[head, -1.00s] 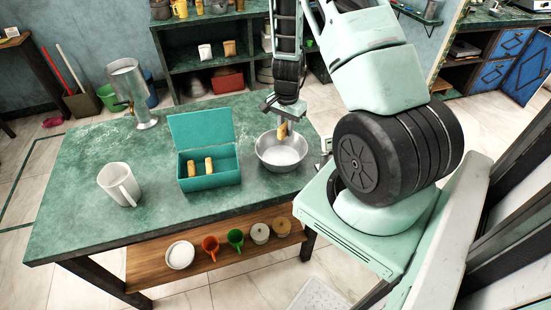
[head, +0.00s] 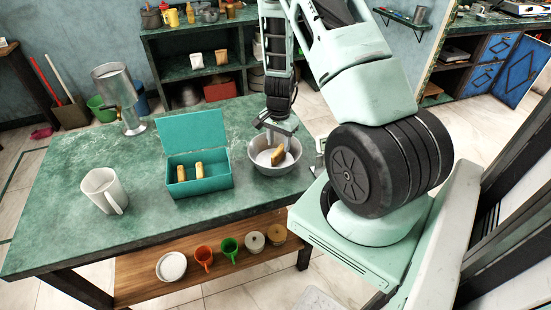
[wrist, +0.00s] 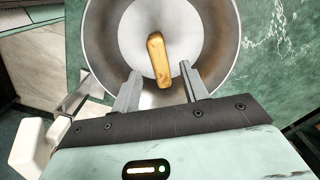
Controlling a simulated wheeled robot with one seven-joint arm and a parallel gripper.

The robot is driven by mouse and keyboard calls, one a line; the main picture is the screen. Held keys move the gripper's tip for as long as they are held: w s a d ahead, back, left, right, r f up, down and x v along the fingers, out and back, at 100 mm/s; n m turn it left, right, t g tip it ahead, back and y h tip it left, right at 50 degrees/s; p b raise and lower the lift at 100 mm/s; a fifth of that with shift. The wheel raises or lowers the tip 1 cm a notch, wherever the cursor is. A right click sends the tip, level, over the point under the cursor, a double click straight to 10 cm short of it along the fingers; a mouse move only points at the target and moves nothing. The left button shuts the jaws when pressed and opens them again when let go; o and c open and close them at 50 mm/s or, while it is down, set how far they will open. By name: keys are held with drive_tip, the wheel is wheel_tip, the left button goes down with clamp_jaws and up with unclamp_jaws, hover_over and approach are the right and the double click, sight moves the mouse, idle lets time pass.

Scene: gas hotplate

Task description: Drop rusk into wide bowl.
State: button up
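The wide bowl (head: 276,171) is a grey metal bowl at the right end of the green table; it fills the top of the wrist view (wrist: 215,40). A golden-brown rusk (head: 277,156) is inside the bowl's outline, tilted; the wrist view shows it (wrist: 158,58) over the bowl's middle. I cannot tell whether it rests on the bottom or is still falling. My gripper (head: 274,140) is above the bowl, pointing down. In the wrist view its fingers (wrist: 158,82) are spread, with a gap on each side of the rusk.
A teal open-lidded box (head: 201,187) holding two more rusks (head: 190,171) stands left of the bowl. A lower shelf (head: 140,286) carries cups, jars and a white bowl.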

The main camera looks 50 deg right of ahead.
wheel_tip(320, 180, up, 17)
drive_tip(key=shift+r, duration=0.2)
idle(0.5)
drive_tip(key=shift+a, duration=0.1)
idle(0.3)
drive_tip(key=s+a+r+n+y, duration=0.15)
drive_tip(key=a+n, duration=0.45)
drive_tip(key=a, duration=0.8)
drive_tip(key=a+r+n, duration=0.3)
drive_tip(key=a+n, duration=0.3)
drive_tip(key=a, duration=0.7)
drive_tip(key=s+a+r+n, duration=0.2)
drive_tip(key=s+a+n, duration=1)
drive_tip(key=s, duration=0.3)
drive_tip(key=shift+s+a+r+n+h, duration=0.25)
drive_tip(key=shift+a+h, duration=0.2)
drive_tip(key=shift+a, duration=0.25)
